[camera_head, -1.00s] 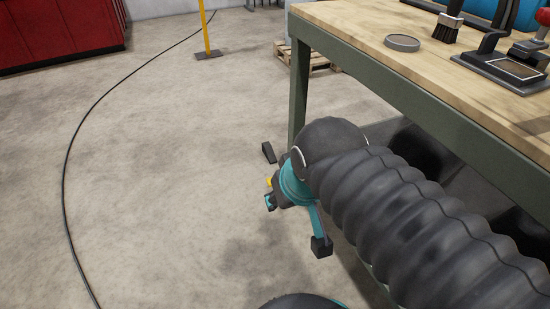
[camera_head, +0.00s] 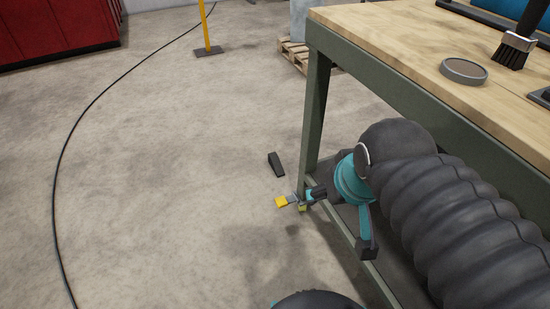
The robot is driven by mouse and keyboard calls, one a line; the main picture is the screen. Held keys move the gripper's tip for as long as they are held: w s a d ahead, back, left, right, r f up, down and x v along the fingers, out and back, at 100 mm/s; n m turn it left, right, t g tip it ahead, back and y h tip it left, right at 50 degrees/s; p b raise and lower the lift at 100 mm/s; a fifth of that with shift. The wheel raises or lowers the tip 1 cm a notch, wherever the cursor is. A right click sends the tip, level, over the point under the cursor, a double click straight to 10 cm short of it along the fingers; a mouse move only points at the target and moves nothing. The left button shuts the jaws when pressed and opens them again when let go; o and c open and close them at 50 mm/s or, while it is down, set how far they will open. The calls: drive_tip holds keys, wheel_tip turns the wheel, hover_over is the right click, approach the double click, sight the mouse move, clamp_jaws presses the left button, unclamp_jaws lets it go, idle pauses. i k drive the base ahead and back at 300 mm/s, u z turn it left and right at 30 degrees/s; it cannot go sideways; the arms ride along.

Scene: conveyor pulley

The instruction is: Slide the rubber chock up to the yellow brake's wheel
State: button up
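The rubber chock (camera_head: 276,164) is a small dark wedge lying on the concrete floor, left of the workbench's near leg. A yellow pedal (camera_head: 281,202), which looks like the brake, sticks out low to the left by the foot of that leg, a little nearer than the chock. The wheel is mostly hidden behind my arm's end, so I cannot make it out. My gripper (camera_head: 303,201) is small and partly hidden by my teal and black wrist. It is close to the right side of the yellow pedal and apart from the chock. Its fingers cannot be read clearly.
The workbench (camera_head: 400,55) has green legs and a wooden top with a brush (camera_head: 514,49) and a round grey lid (camera_head: 464,71). A black cable (camera_head: 62,160) curves across the left floor. A yellow post (camera_head: 206,25) stands behind. The floor left of the chock is clear.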

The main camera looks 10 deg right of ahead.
sight(273, 159)
drive_tip(key=u, duration=1.1)
drive_tip(key=i, duration=2.45)
drive_tip(key=z, duration=2.4)
